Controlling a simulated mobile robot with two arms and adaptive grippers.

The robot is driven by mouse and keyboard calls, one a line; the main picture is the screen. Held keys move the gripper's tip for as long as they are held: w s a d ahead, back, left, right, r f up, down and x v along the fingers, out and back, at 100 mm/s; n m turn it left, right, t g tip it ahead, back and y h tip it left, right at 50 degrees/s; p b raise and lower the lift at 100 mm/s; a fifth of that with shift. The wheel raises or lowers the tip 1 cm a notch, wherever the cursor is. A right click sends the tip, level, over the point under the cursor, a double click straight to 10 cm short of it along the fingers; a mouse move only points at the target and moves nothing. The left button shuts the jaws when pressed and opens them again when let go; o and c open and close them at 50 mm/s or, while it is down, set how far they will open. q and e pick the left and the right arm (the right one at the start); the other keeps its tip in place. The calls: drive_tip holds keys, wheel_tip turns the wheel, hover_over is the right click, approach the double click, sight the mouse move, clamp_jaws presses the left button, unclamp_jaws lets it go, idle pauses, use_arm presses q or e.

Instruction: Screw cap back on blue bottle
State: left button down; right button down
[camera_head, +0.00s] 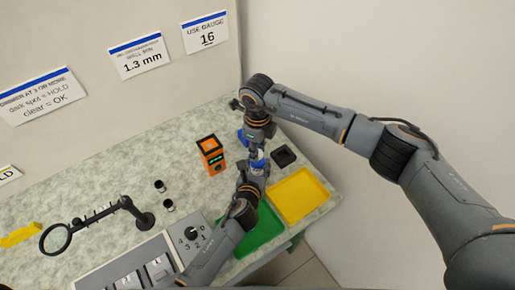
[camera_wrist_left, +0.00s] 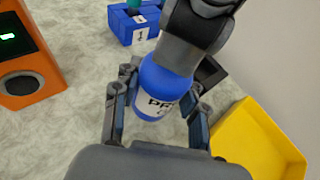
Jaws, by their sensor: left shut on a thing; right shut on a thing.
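The blue bottle (camera_wrist_left: 163,88) with a white label stands between the two fingers of my left gripper (camera_wrist_left: 155,100), which is shut on it. In the head view, my left gripper (camera_head: 254,170) reaches up from below and only a little of the bottle (camera_head: 257,155) shows. My right gripper (camera_head: 257,143) comes down from above onto the top of the bottle and is shut there. It also covers the bottle's top in the left wrist view (camera_wrist_left: 192,35). The cap is hidden inside the right gripper, so I cannot see how it sits on the neck.
An orange device (camera_head: 211,155) with a green display stands left of the grippers. A blue holder (camera_wrist_left: 141,33) is behind the bottle. A small dark tray (camera_head: 284,156), a yellow tray (camera_head: 324,190) and a green tray (camera_head: 266,236) lie close by. A magnifier stand (camera_head: 143,220) is farther left.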

drive_tip(key=shift+m, duration=0.8)
drive_tip(key=c, duration=1)
unclamp_jaws()
wheel_tip(320, 180, up, 12)
use_arm(q)
drive_tip(key=c, duration=0.7)
unclamp_jaws()
drive_tip(key=shift+o, duration=0.2)
